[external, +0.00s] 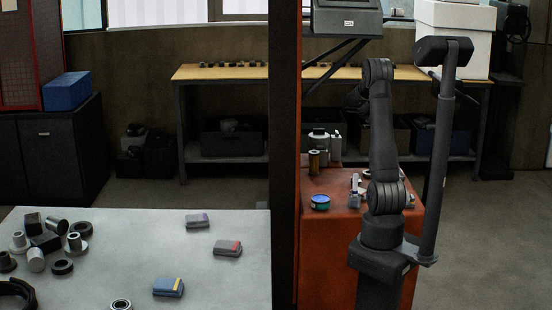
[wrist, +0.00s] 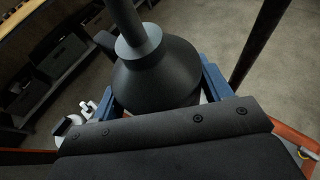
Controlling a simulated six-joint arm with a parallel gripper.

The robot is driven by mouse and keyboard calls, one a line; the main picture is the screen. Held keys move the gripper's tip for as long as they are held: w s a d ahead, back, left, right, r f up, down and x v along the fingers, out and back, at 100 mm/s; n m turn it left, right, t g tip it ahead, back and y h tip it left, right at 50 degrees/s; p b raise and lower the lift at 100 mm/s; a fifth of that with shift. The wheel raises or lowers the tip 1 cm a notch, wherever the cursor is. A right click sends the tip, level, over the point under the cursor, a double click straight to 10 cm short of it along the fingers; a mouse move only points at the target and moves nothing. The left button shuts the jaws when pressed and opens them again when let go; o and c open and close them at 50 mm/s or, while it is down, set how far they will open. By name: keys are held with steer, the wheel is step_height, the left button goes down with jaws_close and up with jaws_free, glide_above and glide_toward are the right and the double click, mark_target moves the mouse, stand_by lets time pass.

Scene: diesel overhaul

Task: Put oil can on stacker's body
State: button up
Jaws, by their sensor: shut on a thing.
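The oil can (wrist: 155,75) is dark, with a sloping conical top and a spout that runs up out of the wrist view. My gripper (wrist: 165,85) is shut on it, with a blue finger on each side. In the external view my arm hides the can, and I cannot make out the gripper. The stacker's body (external: 330,242) is the orange-red block around the foot of my arm. Its orange edge also shows at the right of the wrist view (wrist: 292,136). The can's base is hidden, so I cannot tell whether it touches anything.
A dark mast (external: 283,150) rises at left. A grey table (external: 130,255) holds several parts.

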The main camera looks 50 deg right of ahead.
step_height(320, 180, down, 17)
steer(key=w+a+f, duration=0.1)
steer(key=w+f, duration=0.1)
steer(key=w, duration=0.1)
steer(key=w+a+f, duration=0.1)
steer(key=w+f, duration=0.1)
steer(key=w, duration=0.2)
steer(key=w+a+f, duration=0.1)
steer(key=w+f, duration=0.2)
steer(key=w, duration=0.1)
steer(key=shift+w+a, duration=0.1)
steer(key=shift+a, duration=0.1)
steer(key=shift+f, duration=1.95)
steer(key=shift+f, duration=0.2)
steer(key=o, duration=1.4)
steer(key=shift+r, duration=0.1)
